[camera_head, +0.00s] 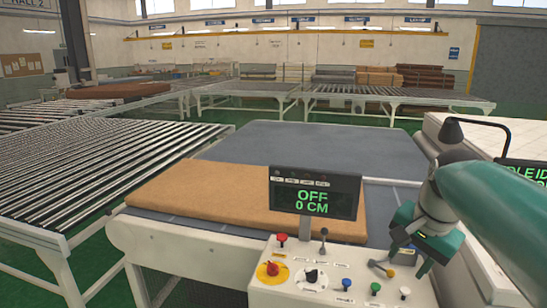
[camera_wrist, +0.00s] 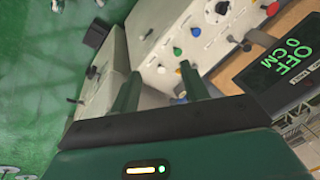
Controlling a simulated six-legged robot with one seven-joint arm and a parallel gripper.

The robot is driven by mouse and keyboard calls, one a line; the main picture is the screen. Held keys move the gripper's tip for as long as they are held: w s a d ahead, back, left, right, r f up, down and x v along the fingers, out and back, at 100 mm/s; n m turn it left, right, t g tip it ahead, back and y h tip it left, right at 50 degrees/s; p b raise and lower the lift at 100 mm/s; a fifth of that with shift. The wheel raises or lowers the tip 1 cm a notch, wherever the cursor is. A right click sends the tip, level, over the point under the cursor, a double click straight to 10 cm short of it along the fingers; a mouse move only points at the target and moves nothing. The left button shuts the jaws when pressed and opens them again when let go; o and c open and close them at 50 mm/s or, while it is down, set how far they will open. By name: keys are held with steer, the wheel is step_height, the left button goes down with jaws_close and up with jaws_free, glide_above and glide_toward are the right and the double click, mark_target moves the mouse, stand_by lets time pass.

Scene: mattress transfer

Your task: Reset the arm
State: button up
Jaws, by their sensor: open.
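My teal arm reaches in from the right in the head view. My gripper (camera_head: 408,246) hangs over the right part of the white control panel (camera_head: 300,298). In the wrist view, the two green fingers of my gripper (camera_wrist: 160,84) stand apart with nothing held between them. The panel's coloured buttons and knobs show just beyond the fingers. I cannot tell whether a finger touches the panel.
A dark display (camera_head: 314,192) reading "OFF 0 CM" stands over the panel. Behind it, a brown mattress (camera_head: 220,196) lies on a grey-topped table (camera_head: 300,142). Roller conveyors (camera_head: 95,165) run along the left. Green floor (camera_wrist: 45,75) is open beside the panel.

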steer(key=s+a+f+n+t, duration=0.1)
steer(key=s+a+f+n, duration=0.3)
steer(key=s, duration=0.3)
steer(key=s+a+f+n+t, duration=0.1)
steer(key=s+a+f+n, duration=0.3)
steer(key=s+a+n, duration=0.2)
steer(key=shift+s+a, duration=0.2)
steer(key=shift+s, duration=0.2)
